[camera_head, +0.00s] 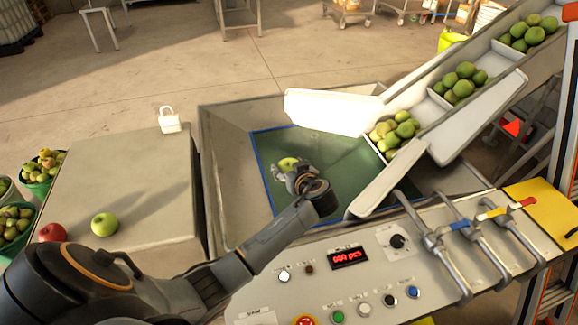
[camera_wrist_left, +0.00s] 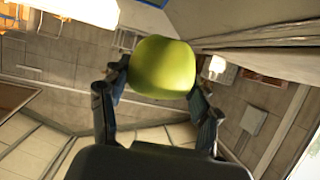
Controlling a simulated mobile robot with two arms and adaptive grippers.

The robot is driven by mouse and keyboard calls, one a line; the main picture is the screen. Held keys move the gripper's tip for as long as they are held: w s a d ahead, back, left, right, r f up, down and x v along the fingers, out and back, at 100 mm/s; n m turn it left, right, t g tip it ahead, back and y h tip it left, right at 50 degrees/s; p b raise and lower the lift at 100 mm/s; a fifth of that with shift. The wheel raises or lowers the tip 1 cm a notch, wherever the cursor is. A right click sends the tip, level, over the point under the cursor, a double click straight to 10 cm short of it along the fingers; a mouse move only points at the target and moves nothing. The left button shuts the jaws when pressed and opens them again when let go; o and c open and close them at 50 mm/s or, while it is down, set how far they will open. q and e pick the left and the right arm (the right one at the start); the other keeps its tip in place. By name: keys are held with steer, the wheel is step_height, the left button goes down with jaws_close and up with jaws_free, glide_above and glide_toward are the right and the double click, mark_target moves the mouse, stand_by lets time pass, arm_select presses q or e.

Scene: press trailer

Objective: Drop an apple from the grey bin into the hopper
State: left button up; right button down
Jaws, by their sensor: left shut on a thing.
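My left gripper (camera_head: 290,172) is shut on a yellow-green apple (camera_head: 287,163) and holds it over the hopper. In the left wrist view the apple (camera_wrist_left: 163,68) sits between the two fingers of the gripper (camera_wrist_left: 158,92). The hopper (camera_head: 225,150) has sloping metal walls and a green bottom with a blue edge. My forearm hides part of its near side. Another green apple (camera_head: 105,223) and a red apple (camera_head: 52,232) are at the left, by the near edge of a beige-grey surface (camera_head: 130,170). I cannot make out a grey bin. My right gripper is not in view.
A white conveyor (camera_head: 465,130) with several green apples rises from the hopper to the upper right. A control panel (camera_head: 375,270) with levers and buttons lies along the near side. Green baskets of fruit (camera_head: 38,172) stand at the far left. A white padlock-shaped object (camera_head: 169,122) stands left of the hopper.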

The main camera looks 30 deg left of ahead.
arm_select(q)
steer(key=shift+f+b, duration=1.35)
steer(key=shift+f, duration=1)
steer(key=o, duration=1.3)
steer(key=v, duration=1.2)
steer(key=shift+f, duration=0.1)
